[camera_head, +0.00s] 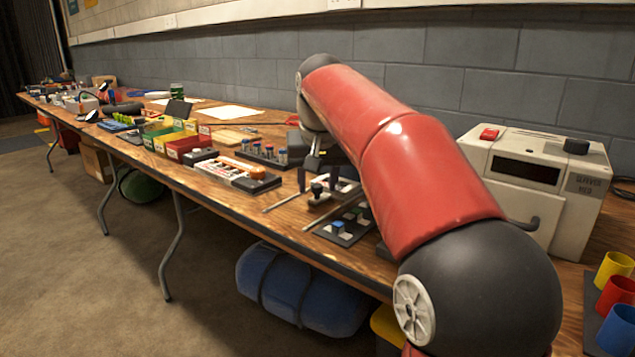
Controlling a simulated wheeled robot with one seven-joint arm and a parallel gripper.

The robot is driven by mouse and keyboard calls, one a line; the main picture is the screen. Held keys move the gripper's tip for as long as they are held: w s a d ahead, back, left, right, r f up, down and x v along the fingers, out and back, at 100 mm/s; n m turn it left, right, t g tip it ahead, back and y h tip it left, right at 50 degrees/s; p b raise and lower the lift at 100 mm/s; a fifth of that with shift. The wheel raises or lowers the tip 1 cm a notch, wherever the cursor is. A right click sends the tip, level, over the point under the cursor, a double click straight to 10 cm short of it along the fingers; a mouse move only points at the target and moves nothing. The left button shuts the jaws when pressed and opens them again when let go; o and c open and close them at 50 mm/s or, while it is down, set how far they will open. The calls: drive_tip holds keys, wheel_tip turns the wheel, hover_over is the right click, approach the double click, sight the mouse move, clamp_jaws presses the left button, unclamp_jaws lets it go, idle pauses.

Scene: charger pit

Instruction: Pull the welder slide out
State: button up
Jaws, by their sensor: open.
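A small slide with a black knob (317,190) sits on a pale base near the front edge of the long wooden table; I take it to be the welder slide. Thin rods lie on both sides of it. My gripper (318,178) points down from the red arm, just above or around the knob; I cannot tell whether it touches. Its two dark fingers stand apart with nothing visibly held. The arm hides part of the table behind the slide.
A black tray with small blocks (345,226) lies to the right of the slide. An orange-topped device (250,172) and colored bins (186,147) stand to the left. A white machine (533,178) stands at the right. The table's front edge is close by.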

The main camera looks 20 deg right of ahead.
clamp_jaws()
drive_tip(key=s+a, duration=0.4)
drive_tip(key=a, duration=0.1)
drive_tip(key=s+a, duration=0.2)
drive_tip(key=a, duration=0.1)
drive_tip(key=shift+a, duration=0.2)
unclamp_jaws()
drive_tip(key=p+v, duration=0.2)
drive_tip(key=v, duration=0.5)
drive_tip(key=shift+r, duration=0.35)
